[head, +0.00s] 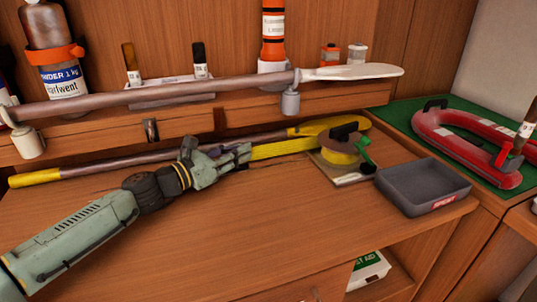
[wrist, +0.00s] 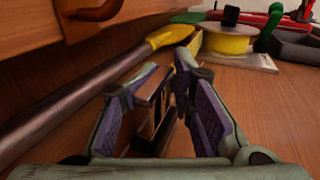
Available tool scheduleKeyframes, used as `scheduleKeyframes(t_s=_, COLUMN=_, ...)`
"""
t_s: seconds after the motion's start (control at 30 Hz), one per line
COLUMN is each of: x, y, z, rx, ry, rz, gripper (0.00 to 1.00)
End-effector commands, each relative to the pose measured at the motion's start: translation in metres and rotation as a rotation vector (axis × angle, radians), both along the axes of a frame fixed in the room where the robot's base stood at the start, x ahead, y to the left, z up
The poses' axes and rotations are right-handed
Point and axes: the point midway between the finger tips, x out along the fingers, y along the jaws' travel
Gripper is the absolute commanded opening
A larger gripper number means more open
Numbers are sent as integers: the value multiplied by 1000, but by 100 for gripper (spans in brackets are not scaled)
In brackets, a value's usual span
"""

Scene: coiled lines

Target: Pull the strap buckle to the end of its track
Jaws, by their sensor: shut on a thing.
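A yellow strap (head: 284,148) stretches from a yellow reel (head: 338,157) on a small plate leftward to my gripper (head: 236,154). The reel also shows at the top of the wrist view (wrist: 228,42). In the wrist view, my gripper (wrist: 168,85) has its purple-padded fingers on both sides of a brown and dark metal piece, the strap buckle (wrist: 152,88). My gripper is shut on it, low over the wooden bench. The fingers hide part of the buckle, and the track cannot be made out.
A yellow-ended paddle (head: 110,163) lies along the back of the bench, just behind my gripper. Another paddle (head: 200,89) rests higher on supports. A grey tray (head: 424,187) stands right of the reel. A red horseshoe-shaped thing (head: 440,135) lies on green matting. The front bench is clear.

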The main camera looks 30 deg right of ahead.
Motion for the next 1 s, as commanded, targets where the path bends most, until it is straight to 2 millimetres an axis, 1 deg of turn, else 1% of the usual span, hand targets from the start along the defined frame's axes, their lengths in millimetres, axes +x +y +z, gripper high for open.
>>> scheduleKeyframes(t_s=0.03, x=2, y=15, z=-7, rx=1, ry=-2, rz=-1, gripper=0)
scheduleKeyframes(t_s=0.1, x=6, y=31, z=-7, rx=1, ry=0, rz=-2, gripper=0)
scheduleKeyframes(t_s=0.2, x=10, y=51, z=-6, rx=1, ry=0, rz=-3, gripper=0)
scheduleKeyframes(t_s=0.33, x=14, y=70, z=-5, rx=1, ry=1, rz=-6, gripper=0)
scheduleKeyframes(t_s=0.53, x=17, y=83, z=-3, rx=1, ry=3, rz=-8, gripper=0)
scheduleKeyframes(t_s=0.9, x=17, y=84, z=-2, rx=0, ry=4, rz=-10, gripper=0)
scheduleKeyframes(t_s=0.93, x=17, y=84, z=-2, rx=0, ry=4, rz=-10, gripper=23)
scheduleKeyframes(t_s=1.0, x=17, y=84, z=-2, rx=-1, ry=4, rz=-10, gripper=28)
